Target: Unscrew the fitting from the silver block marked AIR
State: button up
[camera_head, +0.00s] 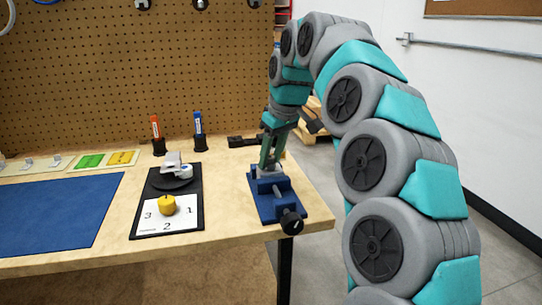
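A blue vise (268,205) with a black knob stands at the right end of the workbench. A small silver-grey block (270,173) sits in its jaws; no AIR marking can be read at this size. My gripper (269,162) reaches down from above, its fingertips at the top of the block. The fitting cannot be made out; the fingers may hide it. I cannot tell whether the fingers are closed on anything.
A black board (140,225) left of the vise carries a yellow knob (167,205) and a white-and-grey part (176,168). Red (155,127) and blue (198,124) bottles stand behind. A blue mat (60,210) lies left. The bench's right edge is close to the vise.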

grip_shut()
jog(key=shift+w+n+g, duration=0.1)
jog(key=shift+n+g, duration=0.2)
jog(key=shift+n, duration=0.8)
jog(key=shift+n+y, duration=0.4)
jog(key=shift+n, duration=0.5)
jog(key=o, duration=1)
grip_release()
jog(key=shift+f, duration=0.1)
